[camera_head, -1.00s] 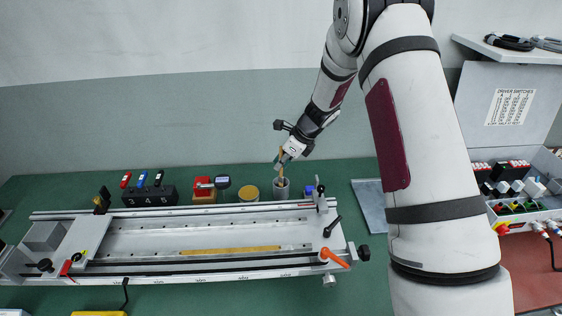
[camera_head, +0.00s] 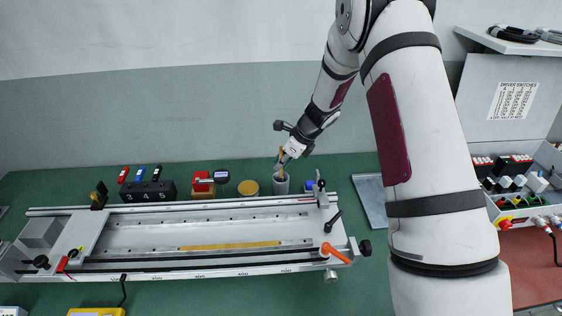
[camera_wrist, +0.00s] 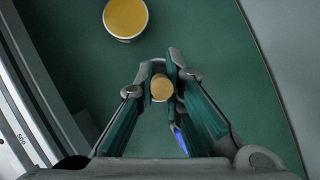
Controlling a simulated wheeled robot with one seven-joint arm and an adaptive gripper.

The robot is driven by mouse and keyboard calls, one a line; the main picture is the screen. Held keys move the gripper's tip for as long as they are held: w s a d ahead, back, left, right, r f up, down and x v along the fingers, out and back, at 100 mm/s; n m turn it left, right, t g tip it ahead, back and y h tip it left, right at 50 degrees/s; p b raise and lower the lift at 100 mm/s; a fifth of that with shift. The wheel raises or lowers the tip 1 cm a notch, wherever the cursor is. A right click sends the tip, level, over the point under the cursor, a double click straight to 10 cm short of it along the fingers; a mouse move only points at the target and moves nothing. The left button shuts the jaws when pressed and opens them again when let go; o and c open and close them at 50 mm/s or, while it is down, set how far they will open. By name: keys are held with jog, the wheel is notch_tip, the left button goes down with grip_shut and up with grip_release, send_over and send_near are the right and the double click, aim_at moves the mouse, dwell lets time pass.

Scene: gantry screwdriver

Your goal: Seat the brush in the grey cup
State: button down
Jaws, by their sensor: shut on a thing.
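The brush (camera_head: 281,160) has a light wooden handle and stands roughly upright at the grey cup (camera_head: 281,185), behind the rail. Its round wooden end (camera_wrist: 161,88) shows between the fingers in the wrist view. My gripper (camera_head: 285,157) is shut on the brush above the cup. The lower part of the brush is hidden in or behind the cup, so I cannot tell how deep it is. In the wrist view the fingers and brush cover most of what is below.
A yellow-topped round tin (camera_head: 248,188) stands left of the cup; it also shows in the wrist view (camera_wrist: 126,17). A blue item (camera_head: 310,187) is close on the right. The long metal rail (camera_head: 130,236) lies in front. A grey plate (camera_head: 371,200) lies farther right.

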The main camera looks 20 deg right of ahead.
jog(key=shift+f+b, duration=0.4)
jog(key=shift+f, duration=0.45)
jog(key=c, duration=1.6)
grip_release()
